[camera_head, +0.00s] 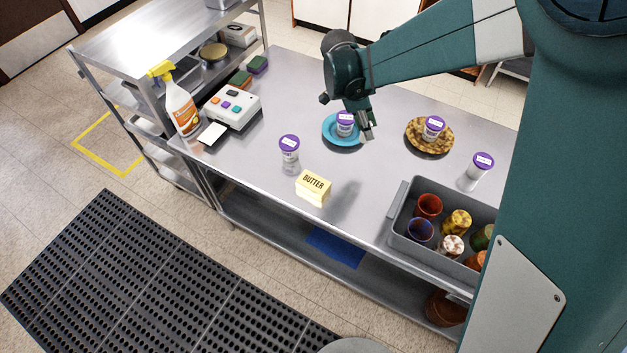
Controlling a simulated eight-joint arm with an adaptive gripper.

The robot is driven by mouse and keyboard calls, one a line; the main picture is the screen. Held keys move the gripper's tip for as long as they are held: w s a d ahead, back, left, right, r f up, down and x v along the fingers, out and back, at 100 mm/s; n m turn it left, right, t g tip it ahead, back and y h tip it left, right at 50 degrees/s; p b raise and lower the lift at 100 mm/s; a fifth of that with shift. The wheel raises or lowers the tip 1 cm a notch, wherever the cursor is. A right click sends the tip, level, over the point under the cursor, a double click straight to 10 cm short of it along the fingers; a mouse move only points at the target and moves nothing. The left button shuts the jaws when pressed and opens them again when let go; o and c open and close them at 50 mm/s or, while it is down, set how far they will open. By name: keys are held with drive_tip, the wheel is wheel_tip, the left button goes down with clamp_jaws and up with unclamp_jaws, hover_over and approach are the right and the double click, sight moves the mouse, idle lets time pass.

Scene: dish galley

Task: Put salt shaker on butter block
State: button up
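The butter block (313,189) is a pale yellow box with "BUTTER" on it, near the table's front edge with nothing on top. Several similar clear shakers with purple lids are in view; their labels are too small to read. One shaker (289,152) stands just behind and left of the butter. Another shaker (344,121) is on a blue plate (331,139), partly hidden by my gripper. A third shaker (433,128) is on a brown patterned plate (418,145). One more shaker (481,168) stands at the right. My gripper (367,134) points down beside the blue plate's shaker; its finger opening and any contact are unclear.
A grey bin (398,213) with several coloured cups occupies the table's front right. A white button box (232,108), a spray bottle (180,105) and sponges (240,78) are at the left. The steel tabletop (255,160) is clear around the butter, except for the nearby shaker.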

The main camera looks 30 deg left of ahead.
drive_tip(key=s+a, duration=0.4)
drive_tip(key=s, duration=0.4)
drive_tip(key=s+a+r+p, duration=0.1)
drive_tip(key=s+a, duration=0.4)
drive_tip(key=s, duration=0.4)
drive_tip(key=shift+a+r, duration=0.25)
drive_tip(key=shift+r, duration=0.05)
drive_tip(key=shift+s, duration=0.1)
hover_over(313, 181)
drive_tip(key=shift+f+p, duration=0.3)
drive_tip(key=shift+f, duration=2.6)
drive_tip(key=shift+f, duration=0.15)
drive_tip(key=shift+s+f, duration=0.1)
drive_tip(key=shift+f, duration=1.85)
drive_tip(key=shift+f, duration=0.2)
drive_tip(key=o, duration=0.9)
